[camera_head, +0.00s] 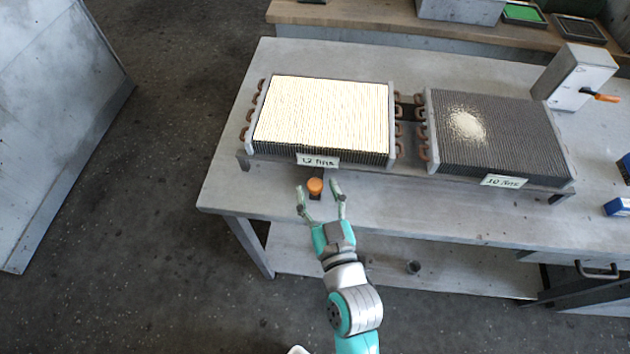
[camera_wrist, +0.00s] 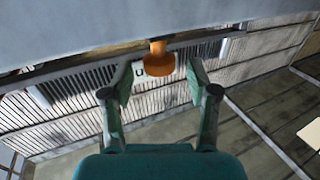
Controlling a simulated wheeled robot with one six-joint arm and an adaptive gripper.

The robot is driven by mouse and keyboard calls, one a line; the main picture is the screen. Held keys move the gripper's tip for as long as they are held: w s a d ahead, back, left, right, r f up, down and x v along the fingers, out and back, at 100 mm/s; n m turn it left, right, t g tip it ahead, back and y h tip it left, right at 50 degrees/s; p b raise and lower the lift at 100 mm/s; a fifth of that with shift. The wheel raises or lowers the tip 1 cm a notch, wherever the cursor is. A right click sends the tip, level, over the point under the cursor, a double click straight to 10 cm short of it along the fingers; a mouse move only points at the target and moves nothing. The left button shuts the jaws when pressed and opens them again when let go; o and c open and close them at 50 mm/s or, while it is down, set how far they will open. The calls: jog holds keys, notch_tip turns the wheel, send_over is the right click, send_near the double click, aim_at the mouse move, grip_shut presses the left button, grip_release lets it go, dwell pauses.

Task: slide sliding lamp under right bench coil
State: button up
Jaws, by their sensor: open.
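The sliding lamp shows as an orange round knob (camera_head: 315,186) on a short dark stem at the front of the left bench coil (camera_head: 322,110); the rest of it is hidden under that coil. The left coil's fins glow brightly. The right bench coil (camera_head: 505,135) is dark, with a pale patch on its upper left. My gripper (camera_head: 319,189) is open, one finger on each side of the knob, with gaps to both. In the wrist view the knob (camera_wrist: 159,62) sits between the open fingertips (camera_wrist: 160,82), nothing gripped.
Both coils stand on a low rack (camera_head: 375,166) on the grey bench (camera_head: 400,205). Paper labels hang at their fronts. Copper bends fill the gap between coils. A grey box with an orange lever (camera_head: 578,76) stands behind right; blue boxes (camera_head: 617,206) lie at far right.

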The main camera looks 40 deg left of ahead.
jog(key=shift+x, duration=1.2)
grip_shut()
